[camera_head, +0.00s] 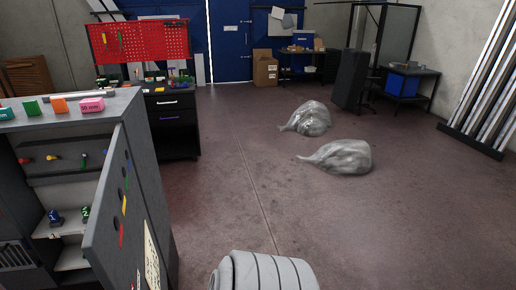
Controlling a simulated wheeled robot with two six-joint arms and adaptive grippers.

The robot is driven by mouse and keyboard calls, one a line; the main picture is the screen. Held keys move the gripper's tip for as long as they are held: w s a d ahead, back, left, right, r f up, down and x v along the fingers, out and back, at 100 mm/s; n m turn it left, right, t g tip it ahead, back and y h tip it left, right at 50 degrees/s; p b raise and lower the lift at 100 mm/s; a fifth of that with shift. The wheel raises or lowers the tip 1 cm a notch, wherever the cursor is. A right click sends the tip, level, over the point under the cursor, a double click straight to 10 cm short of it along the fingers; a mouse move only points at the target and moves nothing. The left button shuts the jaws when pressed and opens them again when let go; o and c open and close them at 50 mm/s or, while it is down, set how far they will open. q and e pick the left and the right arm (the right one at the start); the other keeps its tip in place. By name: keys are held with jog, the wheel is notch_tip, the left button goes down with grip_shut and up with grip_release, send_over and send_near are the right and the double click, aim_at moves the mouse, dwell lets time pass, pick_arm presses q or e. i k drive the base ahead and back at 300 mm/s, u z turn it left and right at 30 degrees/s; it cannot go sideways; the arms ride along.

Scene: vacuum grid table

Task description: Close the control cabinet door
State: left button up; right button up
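The control cabinet (148,185) stands at the left, grey, with several coloured blocks on its top. Its door (103,215) is partly open and swings out toward me. Coloured magnets and a paper sheet (151,262) are on the door's outer face. Through the opening I see inner shelves (72,257) with small blue and green items, and coloured knobs above them. A light grey ribbed part, which seems to belong to my arm, shows at the bottom centre. Neither gripper's fingers are in view.
Two grey plastic bags (308,118) (342,157) lie on the floor right of centre. A black drawer unit (172,125) stands behind the cabinet. Long racked profiles (485,95) lean at the far right.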

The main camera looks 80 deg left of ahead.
aim_at(119, 243)
jog(key=i, duration=0.65)
jog(key=u, duration=4.3)
jog(key=i, duration=1)
jog(key=u, duration=1.05)
jog(key=k, duration=1.15)
jog(key=z, duration=0.75)
